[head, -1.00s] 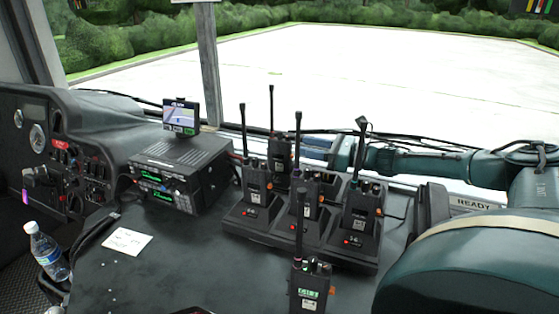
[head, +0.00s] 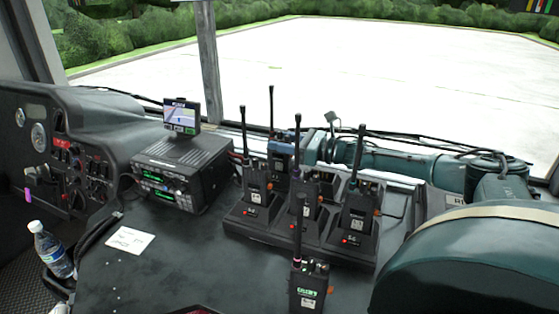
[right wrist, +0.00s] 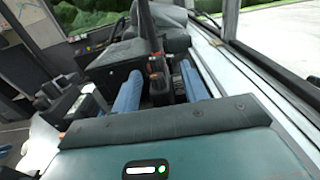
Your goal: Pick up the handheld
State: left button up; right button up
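Several black handheld radios with upright antennas stand in a charging dock (head: 265,233) on the console in the head view. One handheld (head: 354,213) is in the right slot, another (head: 256,186) in the left slot. A further handheld (head: 308,284) with a green screen stands nearest me. My right gripper (head: 284,152) reaches in from the right at the rearmost handheld, which it partly hides. In the right wrist view my right gripper (right wrist: 159,74) has its blue fingers apart, one on each side of a dark handheld (right wrist: 156,66), with gaps visible. My left gripper is not in view.
A radio unit (head: 180,172) with a small screen (head: 181,115) on top stands left of the dock. A white note (head: 130,240) lies on the console, and a water bottle (head: 50,250) is at the left. Cables (head: 420,142) run along the windshield edge.

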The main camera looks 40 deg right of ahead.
grip_shut()
jog(key=shift+r, duration=0.1)
dwell(0.5)
